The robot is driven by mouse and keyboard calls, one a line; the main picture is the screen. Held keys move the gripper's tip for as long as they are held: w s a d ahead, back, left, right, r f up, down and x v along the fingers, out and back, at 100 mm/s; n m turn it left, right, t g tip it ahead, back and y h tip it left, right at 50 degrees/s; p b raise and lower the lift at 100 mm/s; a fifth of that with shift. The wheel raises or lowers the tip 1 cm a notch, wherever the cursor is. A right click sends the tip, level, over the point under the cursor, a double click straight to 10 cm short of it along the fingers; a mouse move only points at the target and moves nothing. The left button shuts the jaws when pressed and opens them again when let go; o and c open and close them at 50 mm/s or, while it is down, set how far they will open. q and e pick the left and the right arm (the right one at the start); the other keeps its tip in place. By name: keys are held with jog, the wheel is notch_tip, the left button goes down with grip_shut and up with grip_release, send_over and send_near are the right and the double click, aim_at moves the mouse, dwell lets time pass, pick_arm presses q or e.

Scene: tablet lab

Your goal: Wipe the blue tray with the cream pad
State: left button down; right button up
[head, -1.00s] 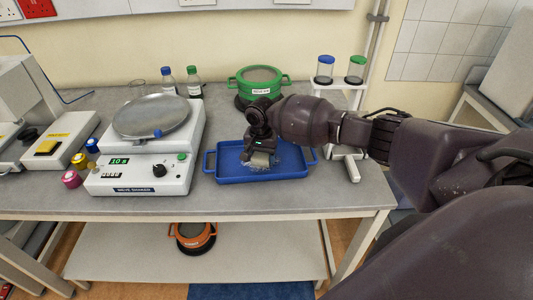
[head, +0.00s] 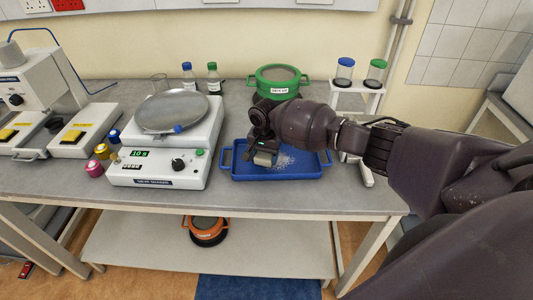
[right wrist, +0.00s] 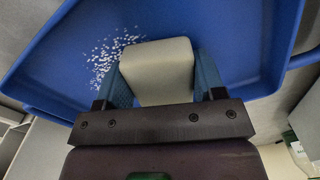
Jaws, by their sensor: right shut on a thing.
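The blue tray (head: 308,174) lies on the grey bench and fills much of the right wrist view (right wrist: 235,40). My right gripper (head: 264,152) is over the left half of the tray, pointing down. It is shut on the cream pad (head: 264,159), which also shows between its blue fingers in the right wrist view (right wrist: 158,72). The pad is low at the tray floor; I cannot tell whether it touches. White specks (head: 286,161) lie scattered on the tray floor to the right of the pad. They also show in the right wrist view (right wrist: 108,50). My left gripper is not in view.
A sieve shaker (head: 160,168) with a round pan stands close left of the tray. A green sieve (head: 278,80) stands behind it. A white stand (head: 362,100) with two capped jars is at the right. Two small bottles (head: 212,80) stand at the back.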

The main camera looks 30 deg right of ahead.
aim_at(284, 166)
jog(key=shift+s+d+p, duration=0.1)
jog(key=shift+s+d, duration=0.4)
jog(key=shift+d, duration=0.4)
jog(key=shift+s+d+p, duration=0.1)
jog(key=shift+s+d, duration=0.35)
jog(key=shift+d, duration=0.45)
jog(key=shift+s+d+p, duration=0.1)
jog(key=shift+s+d, duration=0.4)
jog(key=shift+d, duration=0.4)
jog(key=shift+s+a, duration=0.25)
jog(key=shift+s, duration=0.3)
jog(key=shift+s+a, duration=0.25)
jog(key=shift+s, duration=0.25)
jog(key=shift+w+a+f, duration=0.1)
jog(key=shift+w+a, duration=0.25)
jog(key=shift+a, duration=0.45)
jog(key=shift+w+a, duration=0.35)
jog(key=shift+a, duration=0.4)
jog(key=shift+w+a, duration=0.35)
jog(key=shift+a, duration=0.3)
jog(key=shift+w+a, duration=0.3)
jog(key=shift+a, duration=0.35)
jog(key=shift+d+r, duration=0.1)
jog(key=shift+r, duration=0.1)
